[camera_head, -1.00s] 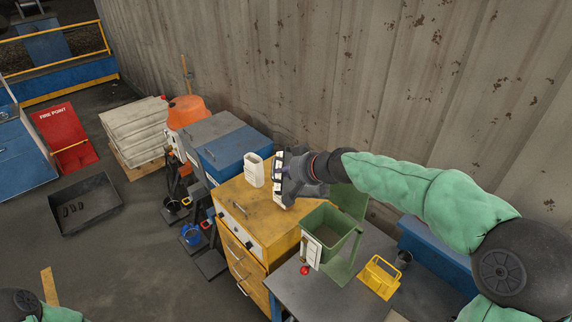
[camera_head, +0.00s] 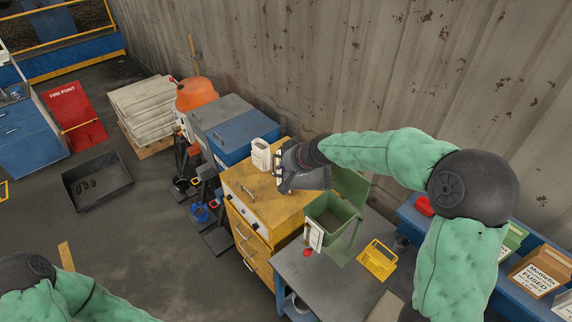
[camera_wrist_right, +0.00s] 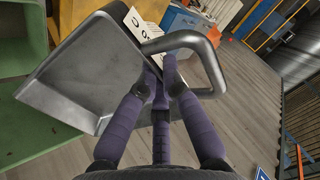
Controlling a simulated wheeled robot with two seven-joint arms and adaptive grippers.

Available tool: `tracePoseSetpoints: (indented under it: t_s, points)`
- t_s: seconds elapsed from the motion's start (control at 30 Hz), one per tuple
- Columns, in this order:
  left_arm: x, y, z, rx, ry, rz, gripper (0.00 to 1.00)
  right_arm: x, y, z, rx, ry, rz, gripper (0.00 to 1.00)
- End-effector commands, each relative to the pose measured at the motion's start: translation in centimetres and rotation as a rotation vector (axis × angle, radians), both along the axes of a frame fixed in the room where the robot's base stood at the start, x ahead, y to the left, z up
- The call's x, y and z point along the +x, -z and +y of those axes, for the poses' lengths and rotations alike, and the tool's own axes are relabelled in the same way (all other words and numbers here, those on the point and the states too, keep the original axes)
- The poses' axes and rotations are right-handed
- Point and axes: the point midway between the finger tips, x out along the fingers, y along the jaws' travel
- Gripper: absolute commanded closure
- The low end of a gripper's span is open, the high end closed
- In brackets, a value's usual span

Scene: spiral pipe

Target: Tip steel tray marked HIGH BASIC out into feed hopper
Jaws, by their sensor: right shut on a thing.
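My right gripper (camera_head: 283,166) is shut on the handle of a grey steel tray (camera_head: 312,179). It holds the tray in the air between the yellow cabinet and the green hopper (camera_head: 336,228). In the right wrist view the tray (camera_wrist_right: 85,75) is tilted, with its grey inside showing and no clear contents. A white label (camera_wrist_right: 140,28) shows beyond it, only partly readable. The fingers (camera_wrist_right: 160,90) close round the looped handle. The green hopper (camera_wrist_right: 18,120) is at the left edge there. The hopper is open, with a raised lid. My left gripper is out of view.
The yellow cabinet (camera_head: 262,196) carries a white jug (camera_head: 261,154). The hopper stands on a grey bench (camera_head: 310,275) beside a yellow frame (camera_head: 377,262) and a red knob (camera_head: 307,253). A corrugated wall (camera_head: 300,60) closes the back.

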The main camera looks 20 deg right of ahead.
Motion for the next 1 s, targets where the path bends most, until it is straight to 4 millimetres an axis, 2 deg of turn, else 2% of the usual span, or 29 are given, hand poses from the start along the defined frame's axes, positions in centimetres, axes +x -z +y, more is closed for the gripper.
tracePoseSetpoints:
  t_s: [0.13,0.37,0.53,1.0]
  points:
    - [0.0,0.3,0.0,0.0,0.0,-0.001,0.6,0.5,0.4,0.1,-0.021,0.002,0.029,1.0]
    - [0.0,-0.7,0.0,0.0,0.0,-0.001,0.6,1.6,1.4,0.6,-0.063,0.002,0.125,1.0]
    - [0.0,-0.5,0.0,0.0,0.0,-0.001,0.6,2.5,2.6,1.0,-0.095,0.003,0.207,1.0]
    - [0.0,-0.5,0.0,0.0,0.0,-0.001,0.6,3.1,2.8,1.2,-0.123,0.002,0.27,1.0]
